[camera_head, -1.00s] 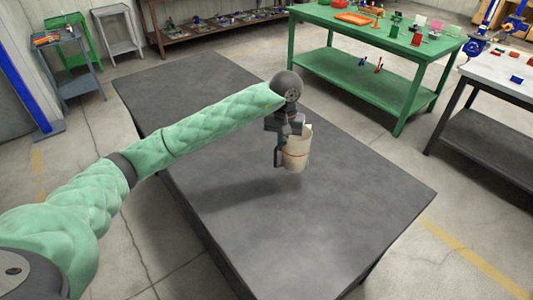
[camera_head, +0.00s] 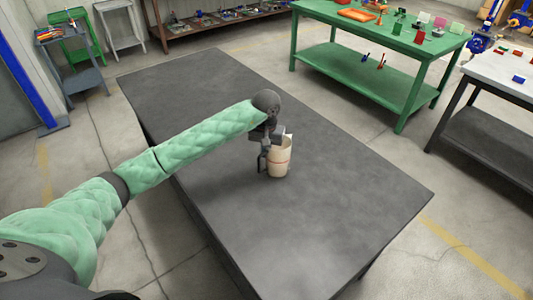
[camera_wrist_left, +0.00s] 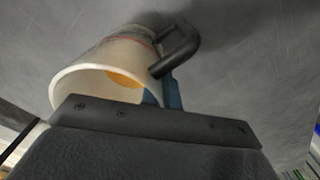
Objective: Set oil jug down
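The oil jug (camera_head: 281,160) is cream coloured with a red line around it and a dark handle. It is upright, at or just above the top of the dark grey table (camera_head: 300,225); I cannot tell whether its base touches. My left gripper (camera_head: 267,142) is at the jug's rim on the handle side. In the left wrist view the jug (camera_wrist_left: 85,80) opens towards me, with orange-yellow inside. A bluish finger shows by the dark handle, and the gripper appears shut on the jug; its full grip is partly hidden. My right gripper is not in view.
The grey table top is otherwise bare, with free room around the jug. A green bench (camera_head: 385,85) with small coloured items stands behind right, and a light-topped bench (camera_head: 500,75) at the right. A grey stand (camera_head: 70,75) is at the back left.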

